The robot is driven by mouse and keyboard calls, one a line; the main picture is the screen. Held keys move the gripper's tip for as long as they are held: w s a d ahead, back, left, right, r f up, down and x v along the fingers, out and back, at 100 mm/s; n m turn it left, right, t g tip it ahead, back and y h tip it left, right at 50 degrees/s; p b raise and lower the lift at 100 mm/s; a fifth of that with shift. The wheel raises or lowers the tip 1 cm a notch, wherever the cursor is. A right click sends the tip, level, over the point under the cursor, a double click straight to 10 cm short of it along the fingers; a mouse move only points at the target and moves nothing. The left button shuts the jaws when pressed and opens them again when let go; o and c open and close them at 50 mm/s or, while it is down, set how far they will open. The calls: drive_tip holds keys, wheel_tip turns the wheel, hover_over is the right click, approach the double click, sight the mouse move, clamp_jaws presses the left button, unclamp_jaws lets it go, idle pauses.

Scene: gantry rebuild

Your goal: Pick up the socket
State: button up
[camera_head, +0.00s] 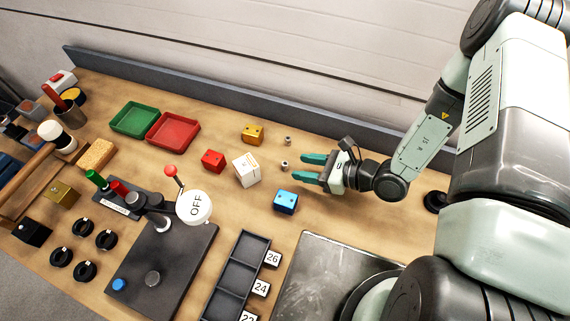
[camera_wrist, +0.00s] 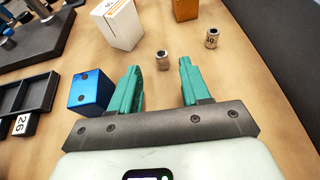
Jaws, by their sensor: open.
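Two small metal sockets stand on the wooden bench. The nearer socket (camera_head: 284,165) also shows in the wrist view (camera_wrist: 163,60), just beyond my fingertips and between their lines. The farther socket (camera_head: 288,141) also shows in the wrist view (camera_wrist: 212,38), a little further off and to the right, with a marking on its side that I cannot read for sure. My gripper (camera_head: 312,168) is low over the bench, its teal fingers spread and pointing at the nearer socket. It also shows in the wrist view (camera_wrist: 162,78), with nothing between the fingers.
A blue block (camera_wrist: 90,93) lies close left of my fingers in the wrist view. A grey back rail (camera_head: 250,97) runs behind. A black divided tray (camera_head: 237,275) lies nearer.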

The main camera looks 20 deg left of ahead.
sight(283, 163)
drive_tip(key=x, duration=0.5)
drive_tip(key=shift+w, duration=0.1)
clamp_jaws()
